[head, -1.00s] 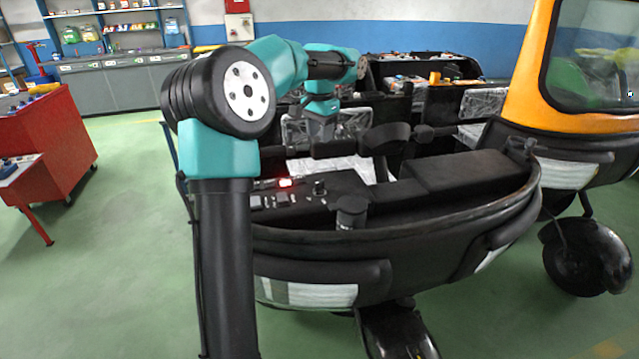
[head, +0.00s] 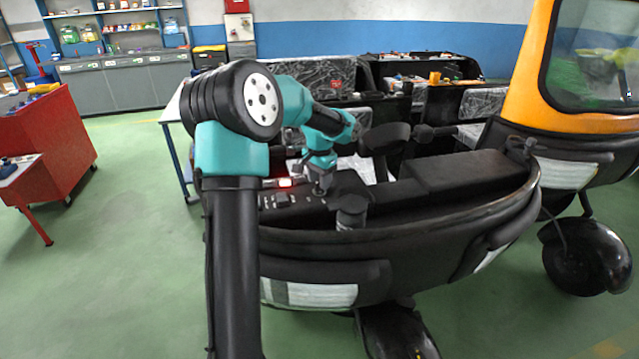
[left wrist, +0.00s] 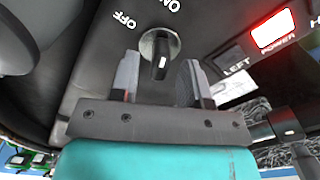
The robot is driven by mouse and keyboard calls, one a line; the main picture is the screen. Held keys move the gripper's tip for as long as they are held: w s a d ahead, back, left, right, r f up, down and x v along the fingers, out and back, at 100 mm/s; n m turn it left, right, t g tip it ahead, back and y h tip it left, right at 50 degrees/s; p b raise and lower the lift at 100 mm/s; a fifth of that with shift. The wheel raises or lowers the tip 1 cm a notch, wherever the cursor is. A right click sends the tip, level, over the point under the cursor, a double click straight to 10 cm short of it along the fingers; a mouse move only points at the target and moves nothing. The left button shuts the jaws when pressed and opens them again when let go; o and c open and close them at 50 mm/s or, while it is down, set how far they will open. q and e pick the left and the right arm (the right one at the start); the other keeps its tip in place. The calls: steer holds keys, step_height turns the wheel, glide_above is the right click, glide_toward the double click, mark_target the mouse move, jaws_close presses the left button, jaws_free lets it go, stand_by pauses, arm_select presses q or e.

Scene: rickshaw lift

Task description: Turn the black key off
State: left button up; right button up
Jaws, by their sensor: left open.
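The black key (left wrist: 160,55) is a dark knob with a silvery rim and a small white mark, set in the black panel (left wrist: 92,62). OFF and ON labels are printed above it in the left wrist view. My left gripper (left wrist: 159,70) is open, with one finger to each side of the key and visible gaps between. In the head view my left gripper (head: 321,186) points down at the dashboard and hides the key. The red POWER light (left wrist: 272,28) is lit beside the key; it also shows in the head view (head: 285,183). My right gripper is not in view.
The black rickshaw front (head: 440,215) curves around the panel. A round black cap (head: 351,208) stands close to the gripper. A red cabinet (head: 58,135) and grey counters stand left and behind.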

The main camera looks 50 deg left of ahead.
arm_select(q)
steer(key=shift+f, duration=0.75)
steer(key=shift+c, duration=0.3)
jaws_close()
